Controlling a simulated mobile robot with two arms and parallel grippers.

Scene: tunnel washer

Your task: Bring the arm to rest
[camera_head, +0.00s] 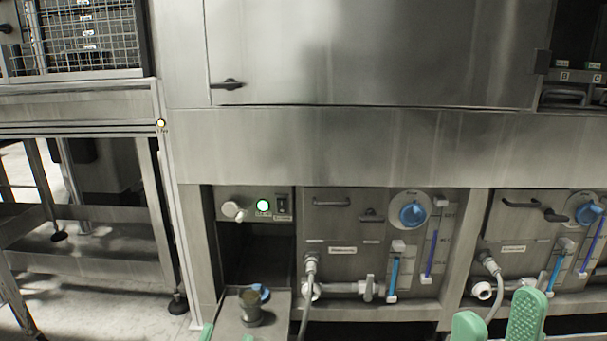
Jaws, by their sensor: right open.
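My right gripper (497,322) shows at the bottom right as two green ribbed finger pads. They stand apart with nothing between them, in front of the lower right panel. My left gripper (227,336) shows only as two small green tips at the bottom edge, left of centre. The tips are apart, and the rest of that gripper is below the picture. Neither gripper visibly touches anything. Both arms are out of view.
A steel machine front (320,145) fills the view. Below are panels with blue knobs (413,214), pipes and hoses (308,290). A pulled-out drawer (228,316) carries a small cup (250,308) near my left gripper. A steel frame (75,215) stands left over open floor.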

